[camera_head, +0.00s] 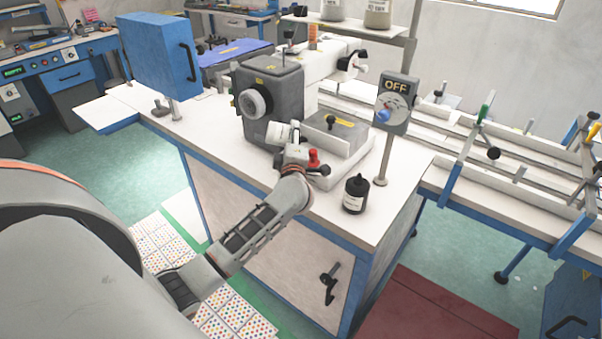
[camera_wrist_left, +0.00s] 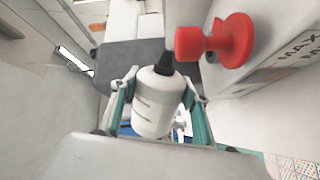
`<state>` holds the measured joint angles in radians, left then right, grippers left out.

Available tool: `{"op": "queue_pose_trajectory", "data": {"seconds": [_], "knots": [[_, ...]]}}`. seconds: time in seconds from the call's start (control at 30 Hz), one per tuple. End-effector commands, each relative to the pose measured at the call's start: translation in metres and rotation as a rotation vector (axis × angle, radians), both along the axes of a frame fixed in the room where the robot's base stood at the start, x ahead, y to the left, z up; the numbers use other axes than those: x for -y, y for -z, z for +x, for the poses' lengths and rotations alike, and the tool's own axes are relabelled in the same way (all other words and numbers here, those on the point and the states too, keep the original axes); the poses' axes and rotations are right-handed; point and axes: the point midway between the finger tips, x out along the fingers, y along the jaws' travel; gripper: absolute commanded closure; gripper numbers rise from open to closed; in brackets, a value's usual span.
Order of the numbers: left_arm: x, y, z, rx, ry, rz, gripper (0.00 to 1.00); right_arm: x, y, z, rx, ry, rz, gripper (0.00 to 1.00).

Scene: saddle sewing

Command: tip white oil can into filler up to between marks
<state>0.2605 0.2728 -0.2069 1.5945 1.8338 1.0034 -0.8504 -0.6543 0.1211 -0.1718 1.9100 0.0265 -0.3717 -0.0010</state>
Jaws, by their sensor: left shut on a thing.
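My left gripper (camera_head: 296,152) is shut on the white oil can (camera_head: 280,132), beside the sewing machine (camera_head: 272,98). In the left wrist view the can (camera_wrist_left: 153,105) sits between the fingers of the gripper (camera_wrist_left: 158,112), its black nozzle close to a red filler piece (camera_wrist_left: 215,42). Whether nozzle and red piece touch I cannot tell. The red piece also shows in the head view (camera_head: 314,156). The can lies tilted in the head view. A label with MAX and MIN marks (camera_wrist_left: 300,48) is partly cut off; no oil level can be made out.
A black bottle (camera_head: 355,193) stands on the white bench top to the right of my gripper. An OFF switch box (camera_head: 396,104) stands on a post behind it. A blue box (camera_head: 160,55) stands at the left of the bench. The front right bench corner is clear.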

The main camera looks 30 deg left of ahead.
Motion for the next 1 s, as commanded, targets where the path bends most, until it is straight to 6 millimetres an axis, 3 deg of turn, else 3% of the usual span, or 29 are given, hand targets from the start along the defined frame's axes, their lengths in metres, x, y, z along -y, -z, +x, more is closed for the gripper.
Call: {"op": "queue_pose_trajectory", "data": {"seconds": [0.53,0.8,1.0], "knots": [[0.0,-0.001,0.0,0.006,0.0,-0.005,0.85,0.0,0.001,0.0,0.0,-0.002,-0.001,0.66],[-0.001,0.003,-0.002,0.153,0.0,-0.211,0.85,-0.002,0.012,0.001,0.003,0.003,0.006,0.66],[-0.001,0.001,-0.002,0.178,0.001,-0.245,0.85,-0.003,0.012,0.001,0.002,0.004,0.007,0.66]]}}
